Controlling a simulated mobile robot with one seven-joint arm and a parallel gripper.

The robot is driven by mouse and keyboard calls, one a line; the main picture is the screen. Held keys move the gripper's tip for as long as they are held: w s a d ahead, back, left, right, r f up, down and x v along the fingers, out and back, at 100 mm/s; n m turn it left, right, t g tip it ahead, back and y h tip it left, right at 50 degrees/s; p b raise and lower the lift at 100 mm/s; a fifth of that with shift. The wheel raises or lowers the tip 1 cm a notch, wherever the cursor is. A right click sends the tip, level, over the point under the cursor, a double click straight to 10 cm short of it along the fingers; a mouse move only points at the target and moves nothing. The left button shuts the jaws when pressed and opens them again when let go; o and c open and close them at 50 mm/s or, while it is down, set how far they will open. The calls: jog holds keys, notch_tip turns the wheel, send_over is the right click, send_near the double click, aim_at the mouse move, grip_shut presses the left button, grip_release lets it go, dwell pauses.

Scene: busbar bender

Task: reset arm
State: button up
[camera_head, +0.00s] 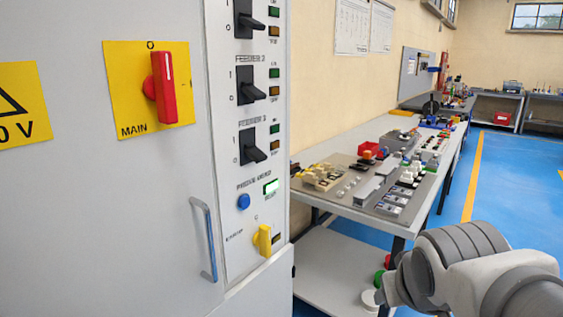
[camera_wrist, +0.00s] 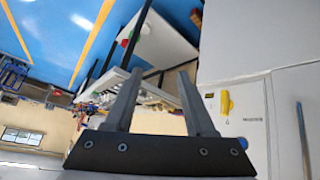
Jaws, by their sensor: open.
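My gripper (camera_wrist: 159,75) shows in the wrist view with its two dark fingers apart and nothing between them. Its fingers point toward the workbench, which appears upside down there. The grey cabinet (camera_wrist: 250,45) stands to the right of the fingers in that view, with a yellow rotary switch (camera_wrist: 226,103) and a door handle (camera_wrist: 303,140). In the head view my arm reaches in at the lower right, in front of the bench; the gripper fingers cannot be made out there.
The electrical cabinet (camera_head: 100,210) fills the left, with a red main switch (camera_head: 164,88), black feeder switches (camera_head: 252,90), a blue button (camera_head: 243,202) and a yellow switch (camera_head: 263,241). A workbench (camera_head: 340,208) full of parts stands along the wall. Blue floor (camera_head: 515,200) lies open right.

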jog(key=s+a+g+y, duration=0.1)
jog(key=s+a+y, duration=0.1)
jog(key=s+a, duration=0.3)
notch_tip(320, 180, up, 16)
jog(key=s+d+p, duration=0.1)
jog(key=s+p, duration=0.1)
jog(key=p, duration=1.5)
jog(key=shift+g, duration=0.4)
jog(key=shift+a, duration=0.15)
